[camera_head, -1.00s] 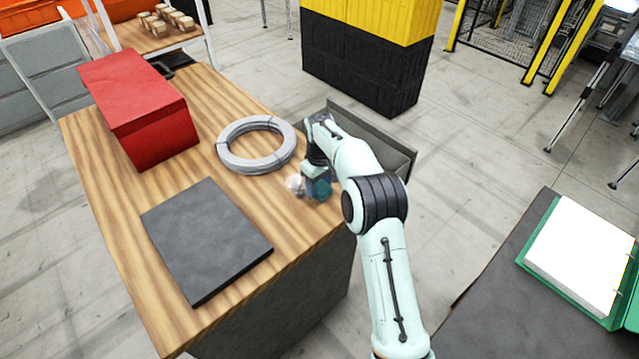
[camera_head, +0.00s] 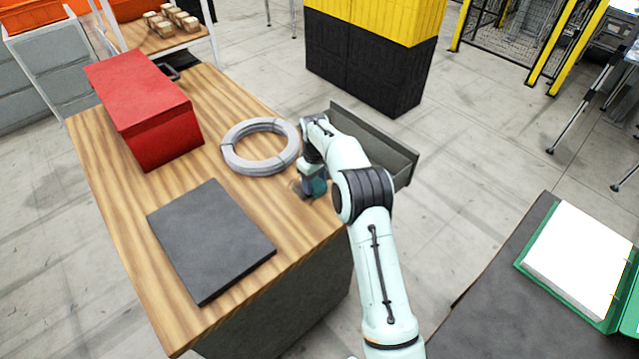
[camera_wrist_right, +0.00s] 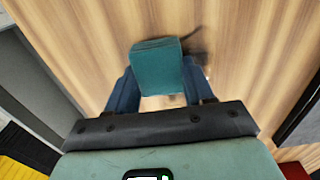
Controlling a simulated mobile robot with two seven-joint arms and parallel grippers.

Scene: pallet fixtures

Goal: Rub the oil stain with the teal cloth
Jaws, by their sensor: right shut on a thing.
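The teal cloth (camera_wrist_right: 157,68) is a folded block between the two blue fingers of my right gripper (camera_wrist_right: 160,88) in the right wrist view. The gripper is shut on it, low over the wooden tabletop. In the head view the cloth (camera_head: 318,187) shows small under my right gripper (camera_head: 312,183), near the table's right corner. A dark smear, the oil stain (camera_wrist_right: 194,43), shows on the wood beside and partly behind the cloth. The cloth and fingers hide part of it. I cannot tell whether the cloth touches the wood. My left gripper is not in view.
On the wooden table (camera_head: 130,240) a grey cable coil (camera_head: 238,158) lies close to my right gripper. A red toolbox (camera_head: 160,120) and a dark flat plate (camera_head: 210,240) are farther left. A grey open bin (camera_head: 395,150) stands beyond the arm.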

